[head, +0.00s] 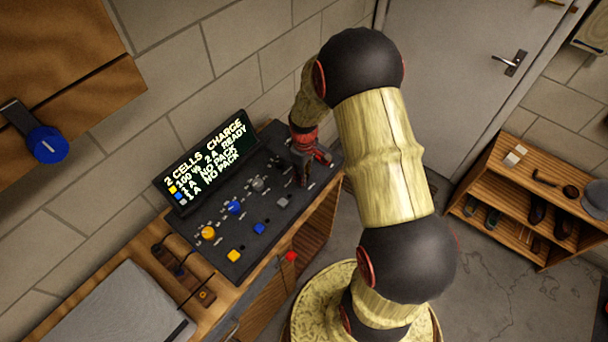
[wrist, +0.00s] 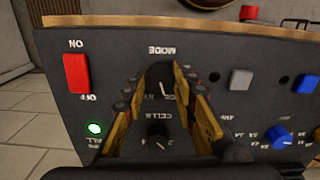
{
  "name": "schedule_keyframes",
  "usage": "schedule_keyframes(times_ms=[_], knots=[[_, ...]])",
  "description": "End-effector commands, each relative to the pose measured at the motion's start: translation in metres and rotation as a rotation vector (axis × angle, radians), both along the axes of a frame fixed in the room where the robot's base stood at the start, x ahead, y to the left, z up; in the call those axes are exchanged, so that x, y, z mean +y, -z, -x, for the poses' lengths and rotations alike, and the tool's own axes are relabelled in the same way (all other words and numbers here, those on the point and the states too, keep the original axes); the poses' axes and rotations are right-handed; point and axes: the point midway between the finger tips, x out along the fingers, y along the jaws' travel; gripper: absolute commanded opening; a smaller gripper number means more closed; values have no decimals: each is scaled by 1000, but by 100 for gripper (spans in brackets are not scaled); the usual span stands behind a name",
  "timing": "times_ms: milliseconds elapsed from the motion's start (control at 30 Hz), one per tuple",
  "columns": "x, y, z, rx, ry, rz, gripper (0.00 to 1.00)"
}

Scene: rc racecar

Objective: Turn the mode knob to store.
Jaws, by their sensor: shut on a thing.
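In the wrist view the charger panel (wrist: 225,60) appears upside down. The black mode knob (wrist: 160,75), under the word MODE, sits between the fingers of my gripper (wrist: 158,88), which is shut on it. A white mark shows on the knob; the labels around it are hidden by the fingers. The cells knob (wrist: 157,143) lies between the lower parts of the fingers. In the head view my gripper (head: 305,165) is at the right end of the charger (head: 215,255) and hides the mode knob. The display (head: 207,160) reads "2 CELLS CHARGE" and "100% 2 A READY".
A red ON/OFF switch (wrist: 76,73) and a lit green lamp (wrist: 95,128) lie left of the fingers in the wrist view. A grey button (wrist: 241,79) and a blue knob (wrist: 279,136) lie right. A wooden shelf (head: 480,185) stands at the right in the head view.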

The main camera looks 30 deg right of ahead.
Motion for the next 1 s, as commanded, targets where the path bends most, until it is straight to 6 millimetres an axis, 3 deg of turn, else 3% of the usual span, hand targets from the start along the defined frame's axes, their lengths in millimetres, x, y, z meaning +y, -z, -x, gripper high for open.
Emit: schedule_keyframes(times_ms=[367, 1000], knots=[[0, 0, 0, 0, 109, 0, 2], [0, 0, 0, -1, 583, 1, 2]])
